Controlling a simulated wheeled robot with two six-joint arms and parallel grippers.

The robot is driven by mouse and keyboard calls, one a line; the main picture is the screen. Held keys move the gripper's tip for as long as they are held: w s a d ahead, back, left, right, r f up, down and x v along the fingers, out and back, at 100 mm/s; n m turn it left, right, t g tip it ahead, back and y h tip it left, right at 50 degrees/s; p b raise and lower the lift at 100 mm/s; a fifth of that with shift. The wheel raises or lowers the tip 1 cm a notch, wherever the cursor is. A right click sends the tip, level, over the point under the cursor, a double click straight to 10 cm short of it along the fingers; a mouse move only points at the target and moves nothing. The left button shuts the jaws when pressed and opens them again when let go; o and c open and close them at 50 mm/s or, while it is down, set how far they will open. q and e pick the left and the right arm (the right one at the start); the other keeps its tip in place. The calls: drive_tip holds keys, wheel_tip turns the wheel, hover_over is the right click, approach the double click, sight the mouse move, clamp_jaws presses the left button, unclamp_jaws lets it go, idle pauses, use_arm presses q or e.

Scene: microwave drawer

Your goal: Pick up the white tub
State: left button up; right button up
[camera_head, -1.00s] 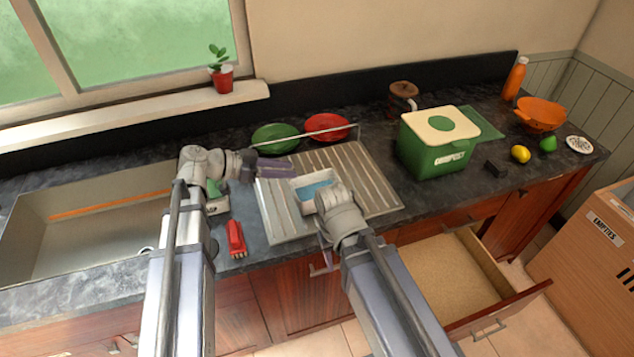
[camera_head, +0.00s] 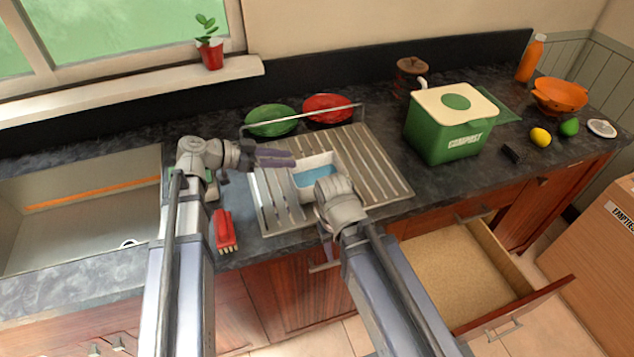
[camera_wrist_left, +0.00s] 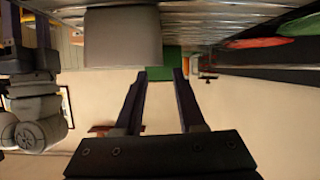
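The white tub (camera_head: 318,188) is a small open rectangular container with a blue inside. It sits on the metal drainer beside the sink. In the left wrist view, which looks upside down, it is the plain grey block (camera_wrist_left: 124,38) at the top, beyond the fingertips. My left gripper (camera_head: 290,158) points right, its tips by the tub's far left corner in the head view. In the wrist view its fingers (camera_wrist_left: 160,80) are apart with nothing between them. My right gripper (camera_head: 327,245) hangs at the counter's front edge, partly hidden by its own wrist, which covers the tub's near right part.
A green bowl (camera_head: 271,121) and a red bowl (camera_head: 328,107) stand behind the drainer by a thin rail (camera_head: 300,117). A red brush (camera_head: 224,231) lies at the front left. A green compost bin (camera_head: 448,133) stands right. An open drawer (camera_head: 515,312) juts out below.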

sight(309, 159)
use_arm(q)
drive_tip(key=shift+b+x, duration=1.45)
drive_tip(key=shift+x, duration=2.45)
drive_tip(key=shift+w+a+r, duration=0.1)
drive_tip(key=shift+w, duration=0.1)
clamp_jaws()
